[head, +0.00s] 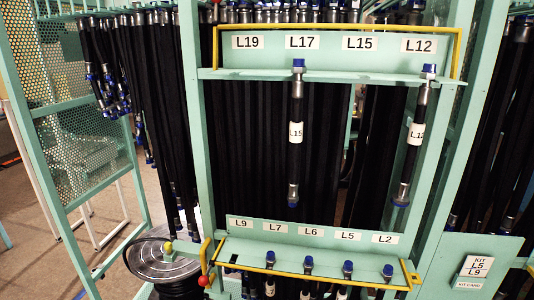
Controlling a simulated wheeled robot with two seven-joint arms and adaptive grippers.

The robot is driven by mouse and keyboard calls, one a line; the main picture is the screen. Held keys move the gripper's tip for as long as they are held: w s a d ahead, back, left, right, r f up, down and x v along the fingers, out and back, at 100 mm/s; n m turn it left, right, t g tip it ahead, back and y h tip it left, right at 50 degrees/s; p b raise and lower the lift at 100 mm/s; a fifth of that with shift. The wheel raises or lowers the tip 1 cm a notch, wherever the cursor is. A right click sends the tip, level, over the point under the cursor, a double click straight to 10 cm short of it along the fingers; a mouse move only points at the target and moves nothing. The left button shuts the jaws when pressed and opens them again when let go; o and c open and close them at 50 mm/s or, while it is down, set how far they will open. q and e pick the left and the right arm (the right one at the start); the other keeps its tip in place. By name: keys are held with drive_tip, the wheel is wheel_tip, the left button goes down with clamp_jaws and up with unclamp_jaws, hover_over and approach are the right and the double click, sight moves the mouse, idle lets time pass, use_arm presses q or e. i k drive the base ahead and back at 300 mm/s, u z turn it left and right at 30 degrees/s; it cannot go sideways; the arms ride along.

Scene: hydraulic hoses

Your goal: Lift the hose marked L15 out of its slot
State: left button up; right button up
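The hose marked L15 (295,160) is a short black hose with metal end fittings and blue caps. In the head view it hangs upright from the upper green rail (340,78), in the slot under the plate reading L17 (302,42). Its white L15 tag (295,132) faces me, and its lower end hangs free. The rail position under the plate reading L15 (360,43) holds no hose. Neither of my grippers is in view.
A hose marked L12 (416,135) hangs at the right under the L12 plate. A yellow bar (459,52) frames the upper rail. Below, another yellow bar (310,276) runs before several blue-capped hoses. Long black hoses hang behind. A round grey disc (160,262) is at lower left.

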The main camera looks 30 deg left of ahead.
sight(296, 126)
drive_tip(key=z, duration=0.2)
drive_tip(key=k, duration=0.25)
drive_tip(key=u, duration=1.05)
drive_tip(key=i, duration=0.8)
drive_tip(key=z, duration=1.15)
